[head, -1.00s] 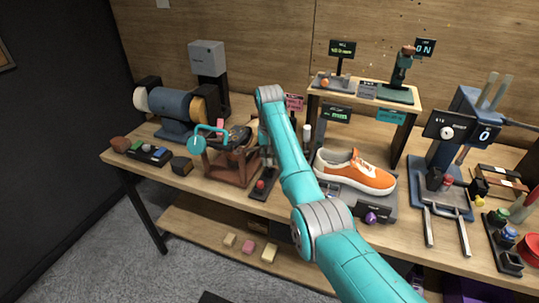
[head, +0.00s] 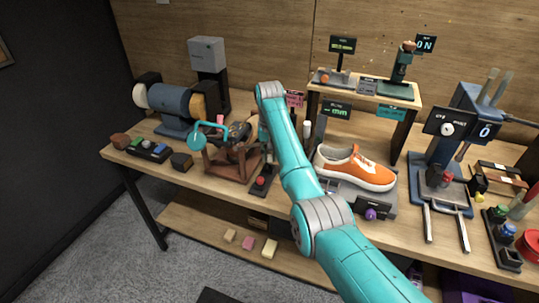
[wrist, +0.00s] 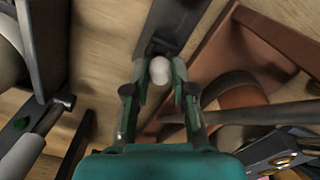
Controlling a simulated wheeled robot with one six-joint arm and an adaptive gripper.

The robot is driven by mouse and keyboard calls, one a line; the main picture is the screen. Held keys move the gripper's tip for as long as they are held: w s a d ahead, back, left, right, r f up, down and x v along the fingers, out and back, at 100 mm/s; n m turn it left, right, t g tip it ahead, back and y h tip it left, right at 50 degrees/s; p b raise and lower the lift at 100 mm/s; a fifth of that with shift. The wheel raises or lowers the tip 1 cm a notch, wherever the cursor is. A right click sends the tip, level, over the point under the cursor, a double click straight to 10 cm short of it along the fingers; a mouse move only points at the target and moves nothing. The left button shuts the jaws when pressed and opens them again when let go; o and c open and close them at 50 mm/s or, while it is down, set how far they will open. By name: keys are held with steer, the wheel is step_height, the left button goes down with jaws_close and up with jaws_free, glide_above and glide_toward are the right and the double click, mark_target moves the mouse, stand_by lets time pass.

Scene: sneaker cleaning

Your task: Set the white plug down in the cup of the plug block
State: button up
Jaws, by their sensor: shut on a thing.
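The white plug (wrist: 160,71) shows in the wrist view as a small rounded white piece between the fingertips of my gripper (wrist: 158,76). The gripper is shut on it. Just beyond the plug is a dark grey block (wrist: 172,28), which may be the plug block. I cannot tell whether the plug touches it, and no cup opening is clear. In the head view my arm hides the gripper and plug. A dark base with a red knob (head: 261,181) stands by the arm there; I cannot tell if it is the same block.
A brown stand (head: 232,162) is close on the left in the head view; its brown frame (wrist: 262,45) fills the wrist view's right. An orange sneaker (head: 355,167) rests on a grey platform to the right. A grinder (head: 170,105) stands at the back left.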

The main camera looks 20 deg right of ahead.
mark_target(269, 156)
steer(key=shift+f, duration=1.35)
stand_by(0.4)
steer(key=o, duration=0.9)
steer(key=shift+o, duration=0.2)
steer(key=shift+r, duration=3.75)
